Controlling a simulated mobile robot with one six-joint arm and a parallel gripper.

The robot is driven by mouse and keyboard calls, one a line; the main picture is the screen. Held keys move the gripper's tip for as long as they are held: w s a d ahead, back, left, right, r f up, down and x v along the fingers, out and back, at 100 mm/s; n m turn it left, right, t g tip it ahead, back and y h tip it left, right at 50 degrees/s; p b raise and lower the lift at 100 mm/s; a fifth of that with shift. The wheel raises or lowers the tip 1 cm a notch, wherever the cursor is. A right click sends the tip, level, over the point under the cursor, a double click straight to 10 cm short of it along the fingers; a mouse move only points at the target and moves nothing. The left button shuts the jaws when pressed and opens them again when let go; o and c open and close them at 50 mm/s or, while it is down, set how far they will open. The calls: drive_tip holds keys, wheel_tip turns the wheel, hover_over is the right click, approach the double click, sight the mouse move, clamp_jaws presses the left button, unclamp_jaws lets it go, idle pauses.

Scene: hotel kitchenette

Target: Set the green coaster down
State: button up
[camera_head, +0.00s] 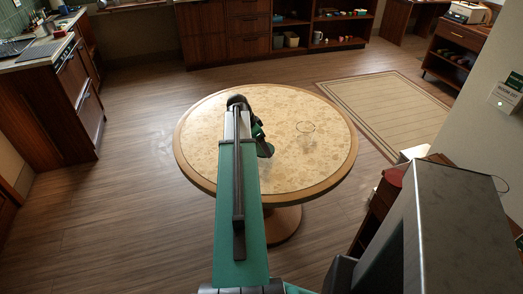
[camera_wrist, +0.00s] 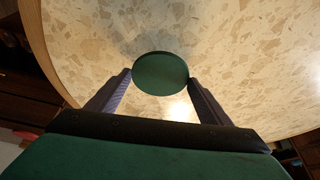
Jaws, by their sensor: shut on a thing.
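The green coaster (camera_wrist: 160,73) is a dark green disc held between the two fingertips of my gripper (camera_wrist: 160,80) in the wrist view. In the head view, my gripper (camera_head: 262,142) is over the middle of the round table (camera_head: 325,165), and the coaster (camera_head: 265,150) shows as a dark disc at its tip. The table has a speckled pale top and a wooden rim. I cannot tell whether the coaster touches the tabletop or is held just above it.
The rest of the tabletop looks bare. A beige rug (camera_head: 385,110) lies behind on the right, and cabinets (camera_head: 235,30) line the back wall.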

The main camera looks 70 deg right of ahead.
sight(260, 150)
idle(0.4)
drive_tip(key=shift+f+p, duration=0.55)
drive_tip(key=shift+f, duration=1.25)
drive_tip(key=shift+f, duration=0.1)
drive_tip(key=o, duration=1.1)
drive_tip(key=shift+c, duration=0.2)
drive_tip(key=b+v, duration=0.2)
drive_tip(key=v, duration=1)
drive_tip(key=shift+d+r, duration=0.15)
drive_tip(key=shift+r, duration=0.15)
